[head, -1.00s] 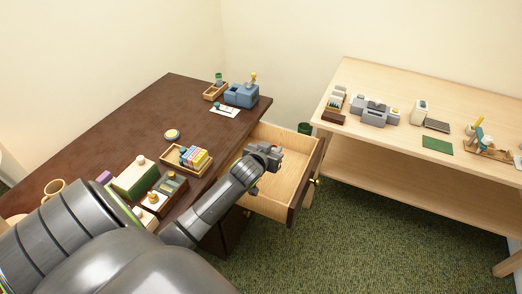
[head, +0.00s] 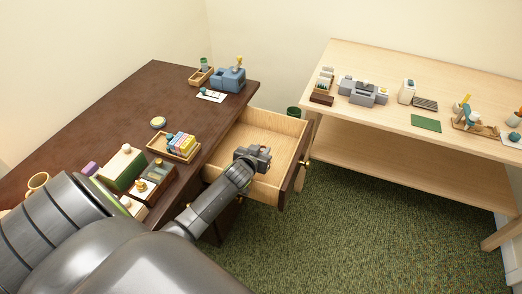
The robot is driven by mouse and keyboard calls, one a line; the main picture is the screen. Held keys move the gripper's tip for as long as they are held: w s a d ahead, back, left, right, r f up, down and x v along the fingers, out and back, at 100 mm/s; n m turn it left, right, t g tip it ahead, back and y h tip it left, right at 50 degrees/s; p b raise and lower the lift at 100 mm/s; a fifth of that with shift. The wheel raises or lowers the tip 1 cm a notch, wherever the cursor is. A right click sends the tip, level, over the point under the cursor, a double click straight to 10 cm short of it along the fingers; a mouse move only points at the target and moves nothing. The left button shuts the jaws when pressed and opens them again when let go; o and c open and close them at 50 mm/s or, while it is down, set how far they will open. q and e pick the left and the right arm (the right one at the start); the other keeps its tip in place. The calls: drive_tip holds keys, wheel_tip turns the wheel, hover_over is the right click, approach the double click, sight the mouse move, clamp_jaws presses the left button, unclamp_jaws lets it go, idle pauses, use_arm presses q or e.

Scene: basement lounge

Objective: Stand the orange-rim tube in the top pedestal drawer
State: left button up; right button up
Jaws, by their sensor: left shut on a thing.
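The open top pedestal drawer (head: 265,127) of light wood sticks out from the right side of the dark brown desk (head: 120,120). My left gripper (head: 262,153) is over the drawer's opening, seen from above and behind, and overlaps its floor in the picture. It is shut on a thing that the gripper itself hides. No orange rim shows clearly, so I cannot tell the tube's tilt or whether it touches the drawer floor. The visible part of the drawer floor looks bare. My right gripper is not in view.
On the desk near the drawer are a wooden tray (head: 160,152) of coloured blocks, boxes (head: 120,165) and a blue-grey device (head: 228,78). A pale wooden table (head: 440,95) with several items stands right. Green carpet lies between.

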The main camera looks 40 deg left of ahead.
use_arm(q)
drive_tip(key=shift+f, duration=0.45)
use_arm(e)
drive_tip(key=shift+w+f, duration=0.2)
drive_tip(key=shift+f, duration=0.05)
use_arm(q)
drive_tip(key=o, duration=1)
drive_tip(key=shift+c, duration=0.2)
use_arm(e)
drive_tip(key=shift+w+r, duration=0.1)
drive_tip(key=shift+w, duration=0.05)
use_arm(q)
drive_tip(key=shift+r, duration=0.15)
drive_tip(key=shift+r, duration=0.25)
drive_tip(key=p+v, duration=0.1)
drive_tip(key=v, duration=1.1)
drive_tip(key=shift+r, duration=0.2)
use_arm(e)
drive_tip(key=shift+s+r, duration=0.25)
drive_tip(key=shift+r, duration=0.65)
